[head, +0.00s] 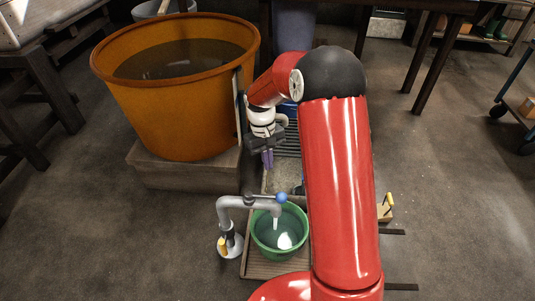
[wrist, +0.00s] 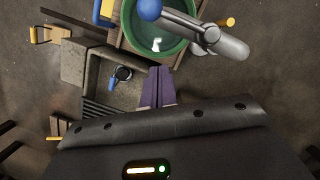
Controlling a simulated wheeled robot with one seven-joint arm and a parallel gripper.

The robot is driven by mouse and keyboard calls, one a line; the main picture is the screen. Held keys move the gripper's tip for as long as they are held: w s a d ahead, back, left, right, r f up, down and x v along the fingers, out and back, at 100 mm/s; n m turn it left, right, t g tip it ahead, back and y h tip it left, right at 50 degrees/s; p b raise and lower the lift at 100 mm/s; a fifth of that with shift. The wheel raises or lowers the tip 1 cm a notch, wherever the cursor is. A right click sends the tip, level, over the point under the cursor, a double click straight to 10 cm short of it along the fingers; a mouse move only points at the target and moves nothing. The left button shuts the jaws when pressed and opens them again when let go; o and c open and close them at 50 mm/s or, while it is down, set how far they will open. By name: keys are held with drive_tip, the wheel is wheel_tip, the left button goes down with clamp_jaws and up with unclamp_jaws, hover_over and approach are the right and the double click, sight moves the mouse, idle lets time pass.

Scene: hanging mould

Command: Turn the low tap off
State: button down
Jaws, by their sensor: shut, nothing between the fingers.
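A grey bent-pipe tap (head: 235,205) stands on a round base, with a blue ball (head: 281,197) at its spout end and a yellow handle (head: 222,245) at its foot. A pale stream drops from it into a green basin (head: 298,250). The tap also shows in the wrist view (wrist: 205,35). A small dark ring with a blue lever (wrist: 113,84) sits in the stone trough; whether it is a tap is unclear. My gripper (head: 267,163) points down above the trough, its purple fingers shut and empty, apart from both. The fingers also show in the wrist view (wrist: 158,85).
A large orange tub (head: 180,115) of dark liquid stands on a wooden block (head: 190,176) left of my gripper. A wooden piece with a yellow handle (head: 388,204) lies right of my red arm. My arm hides part of the trough. Floor at the lower left is clear.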

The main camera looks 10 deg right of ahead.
drive_tip(key=s+d+f, duration=0.1)
drive_tip(key=s+f, duration=0.3)
drive_tip(key=f, duration=0.1)
drive_tip(key=shift+s+d, duration=0.2)
drive_tip(key=shift+s, duration=0.2)
drive_tip(key=shift+s+m, duration=0.35)
drive_tip(key=shift+m, duration=0.15)
drive_tip(key=shift+s+a+m+y, duration=0.1)
drive_tip(key=shift+s+m+y, duration=0.3)
drive_tip(key=shift+s+m, duration=0.75)
drive_tip(key=s+a+m+t+y, duration=0.1)
drive_tip(key=s+a+m, duration=0.5)
drive_tip(key=m, duration=0.7)
drive_tip(key=shift+a+m+y+p, duration=0.4)
drive_tip(key=shift+a+y, duration=0.3)
drive_tip(key=shift+a, duration=0.45)
